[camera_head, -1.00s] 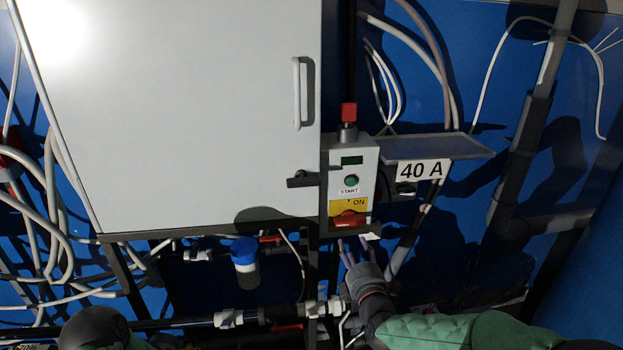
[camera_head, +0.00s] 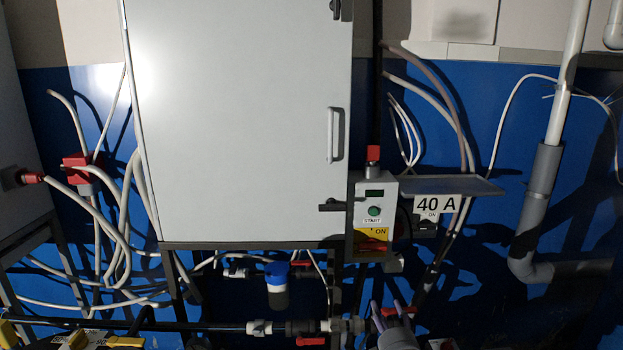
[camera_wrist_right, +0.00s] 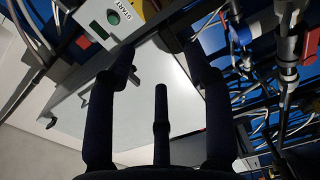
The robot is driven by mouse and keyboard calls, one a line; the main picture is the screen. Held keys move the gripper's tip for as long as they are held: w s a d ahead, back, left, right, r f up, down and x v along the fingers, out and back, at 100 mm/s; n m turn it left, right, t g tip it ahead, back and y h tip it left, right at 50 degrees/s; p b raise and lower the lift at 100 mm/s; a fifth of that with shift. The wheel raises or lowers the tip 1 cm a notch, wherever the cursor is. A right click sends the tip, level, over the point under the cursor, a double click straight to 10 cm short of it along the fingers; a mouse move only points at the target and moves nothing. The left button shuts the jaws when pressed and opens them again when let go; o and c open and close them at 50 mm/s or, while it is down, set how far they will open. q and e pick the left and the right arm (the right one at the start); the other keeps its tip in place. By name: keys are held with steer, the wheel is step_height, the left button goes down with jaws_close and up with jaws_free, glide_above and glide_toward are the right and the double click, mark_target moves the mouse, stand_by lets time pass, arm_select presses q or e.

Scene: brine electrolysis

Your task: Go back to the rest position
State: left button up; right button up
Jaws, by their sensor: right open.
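My right gripper (camera_head: 391,309) shows at the bottom edge of the head view, below the control box, with its fingers pointing up. In the right wrist view its dark fingers (camera_wrist_right: 160,70) are spread apart with nothing between them. The grey control box (camera_head: 375,207) has a green START button, a yellow ON label and a red switch (camera_head: 373,246). In the right wrist view the control box (camera_wrist_right: 103,22) is at the upper left, beyond the fingers and apart from them. My left gripper is not in view.
A large light grey cabinet (camera_head: 240,120) hangs left of the control box. A shelf with a 40 A sign (camera_head: 438,207) juts out at right. Pipes with red-handled valves (camera_head: 310,341) and a blue-capped filter (camera_head: 277,285) run below. Loose cables (camera_head: 115,240) hang at left.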

steer(key=s+a+f+m+g+y, duration=0.1)
steer(key=s+f+m+g, duration=0.2)
steer(key=f, duration=0.7)
steer(key=s+a+f+m+g, duration=0.2)
steer(key=s+f+m+g, duration=0.15)
steer(key=f, duration=0.55)
steer(key=s+a+f+m+g+y, duration=0.1)
steer(key=s+f+m+g, duration=0.2)
steer(key=f, duration=0.7)
steer(key=s+a+f+m+g, duration=0.2)
steer(key=s+f+m+g, duration=0.2)
steer(key=s+f, duration=0.3)
steer(key=s+a+f+m+g+y, duration=0.1)
steer(key=s+a+f+m+g, duration=0.1)
steer(key=s+f+m, duration=0.5)
steer(key=s+g, duration=0.1)
steer(key=s, duration=0.5)
steer(key=shift+s+a+f+g, duration=0.15)
steer(key=shift+s+f+g, duration=0.05)
steer(key=shift+s+g, duration=0.2)
